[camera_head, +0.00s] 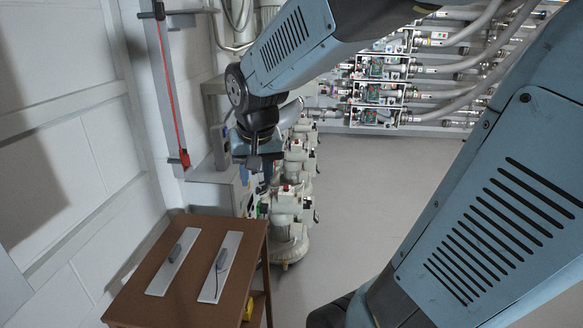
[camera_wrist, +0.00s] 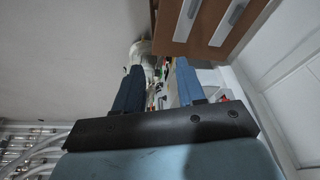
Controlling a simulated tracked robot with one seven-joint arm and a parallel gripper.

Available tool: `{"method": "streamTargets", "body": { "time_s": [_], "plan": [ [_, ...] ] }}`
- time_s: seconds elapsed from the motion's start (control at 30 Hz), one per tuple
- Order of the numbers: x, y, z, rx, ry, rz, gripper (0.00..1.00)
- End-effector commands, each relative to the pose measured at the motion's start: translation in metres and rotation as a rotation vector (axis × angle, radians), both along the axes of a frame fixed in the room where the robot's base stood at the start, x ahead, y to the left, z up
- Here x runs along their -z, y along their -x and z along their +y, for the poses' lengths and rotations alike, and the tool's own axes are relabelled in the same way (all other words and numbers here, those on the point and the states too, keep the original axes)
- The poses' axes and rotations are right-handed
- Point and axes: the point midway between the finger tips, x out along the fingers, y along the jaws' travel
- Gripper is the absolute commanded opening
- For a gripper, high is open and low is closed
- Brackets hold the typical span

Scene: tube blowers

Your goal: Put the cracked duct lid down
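Two long white plates with grey handles, which look like duct lids, lie flat and apart on a brown table. The left lid (camera_head: 163,278) looks whole; the right lid (camera_head: 229,253) has a thin dark line below its handle, which may be the crack. In the wrist view, parts of both lids (camera_wrist: 183,27) (camera_wrist: 223,36) show at the top. My gripper (camera_head: 262,180) hangs beyond the table's far right corner, apart from the lids. In the wrist view my gripper (camera_wrist: 159,72) has its two blue fingers spread, with no object visibly held between them.
The brown table (camera_head: 195,305) stands against the white wall at left, with a yellow thing (camera_head: 249,306) below its top. White machines (camera_head: 287,235) stand behind it, close to my gripper. A rack of pipes (camera_head: 400,95) is at the back. The grey floor (camera_head: 365,190) to the right is clear.

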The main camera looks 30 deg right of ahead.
Motion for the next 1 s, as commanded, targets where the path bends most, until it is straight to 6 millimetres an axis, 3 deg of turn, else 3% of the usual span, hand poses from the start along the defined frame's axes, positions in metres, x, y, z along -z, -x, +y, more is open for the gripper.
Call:
{"method": "streamTargets", "body": {
  "time_s": [0.2, 0.5, 1.0],
  "plan": [
    [-0.031, 0.045, -0.017, -0.093, 0.020, -0.085, 0.39],
    [-0.052, 0.094, -0.031, -0.203, 0.041, -0.170, 0.39],
    [-0.055, 0.104, -0.031, -0.230, 0.046, -0.186, 0.39]
  ]
}}
